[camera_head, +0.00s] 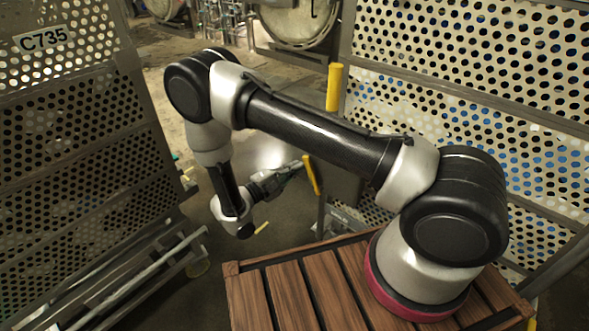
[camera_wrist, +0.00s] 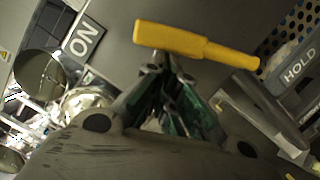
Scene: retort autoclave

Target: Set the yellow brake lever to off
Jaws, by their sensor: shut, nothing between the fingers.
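A yellow lever handle (camera_wrist: 195,42) lies across the upper middle of the wrist view, slightly tilted down to the right. My gripper (camera_wrist: 163,65) is shut and empty, its fingertips just below the handle's left half; I cannot tell whether they touch it. In the head view, a tilted yellow handle (camera_head: 312,175) is right at the tips of my gripper (camera_head: 299,165). No OFF label is visible, and the lever's pivot is not clear.
A second, upright yellow handle (camera_head: 334,87) stands behind my arm in the head view. Perforated cages stand left (camera_head: 80,150) and right (camera_head: 470,90), the left one marked C735 (camera_head: 42,39). Round retort doors (camera_head: 298,20) are at the back. Floor shows between the cages.

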